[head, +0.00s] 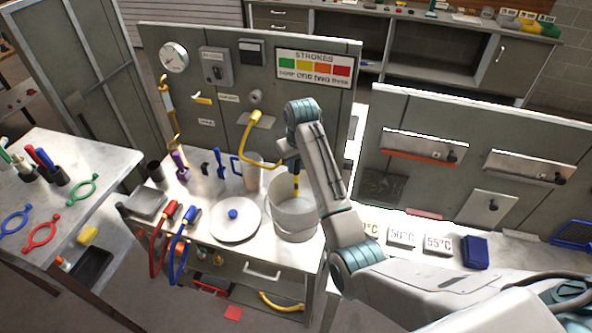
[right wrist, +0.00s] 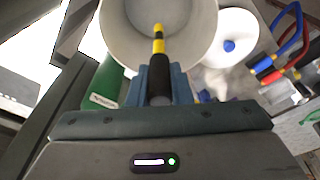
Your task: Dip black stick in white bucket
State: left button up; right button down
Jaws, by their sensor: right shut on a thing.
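The white bucket (head: 296,222) stands open on the workbench, near its right end. My right gripper (head: 291,160) is above the bucket and shut on the black stick (head: 296,184), which has yellow bands. The stick points down, with its banded end at the bucket's mouth. In the right wrist view, the stick (right wrist: 158,52) runs out between the blue fingers of the right gripper (right wrist: 158,88) and lies in front of the bucket's inside (right wrist: 195,20). I cannot tell how deep its tip sits. My left gripper is not in view.
A white round lid (head: 229,229) with a blue knob lies left of the bucket. A pale cylinder (head: 253,175) and a blue-handled item (head: 219,163) stand behind. A grey panel (head: 262,70) rises at the back. Red and blue hoses (head: 172,250) hang at the front left.

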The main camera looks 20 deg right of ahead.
jog(key=shift+r, duration=3.55)
